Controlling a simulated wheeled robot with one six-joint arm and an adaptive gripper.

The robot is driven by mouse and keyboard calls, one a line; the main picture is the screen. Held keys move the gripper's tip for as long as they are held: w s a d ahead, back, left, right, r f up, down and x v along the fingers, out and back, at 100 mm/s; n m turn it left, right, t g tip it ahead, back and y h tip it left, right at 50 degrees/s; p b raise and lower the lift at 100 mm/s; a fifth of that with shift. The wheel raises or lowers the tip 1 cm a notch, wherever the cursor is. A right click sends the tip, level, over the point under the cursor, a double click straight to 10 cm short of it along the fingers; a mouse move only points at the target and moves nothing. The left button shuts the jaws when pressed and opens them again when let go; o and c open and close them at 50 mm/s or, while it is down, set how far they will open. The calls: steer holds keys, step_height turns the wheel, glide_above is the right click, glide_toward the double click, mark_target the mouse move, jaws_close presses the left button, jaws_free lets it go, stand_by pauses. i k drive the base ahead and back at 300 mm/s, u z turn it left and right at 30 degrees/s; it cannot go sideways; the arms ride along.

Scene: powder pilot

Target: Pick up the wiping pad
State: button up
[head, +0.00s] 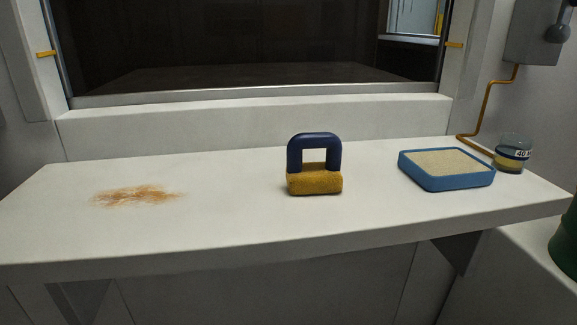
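The wiping pad (315,183) stands upright near the middle of the white counter in the head view. It has a yellow-brown sponge base and a dark blue arched handle (315,140) with an open gap beneath the arch. Nothing touches it. My gripper does not show in this view.
An orange-brown stain (137,195) marks the white counter (230,215) at left. A blue tray (446,183) with beige filling and a small cup (512,153) stand at right. A window ledge (250,122) rises behind. The counter around the pad is clear.

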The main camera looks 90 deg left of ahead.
mark_target(302, 178)
steer(key=u, duration=0.05)
steer(key=k, duration=1.1)
steer(key=u, duration=1.85)
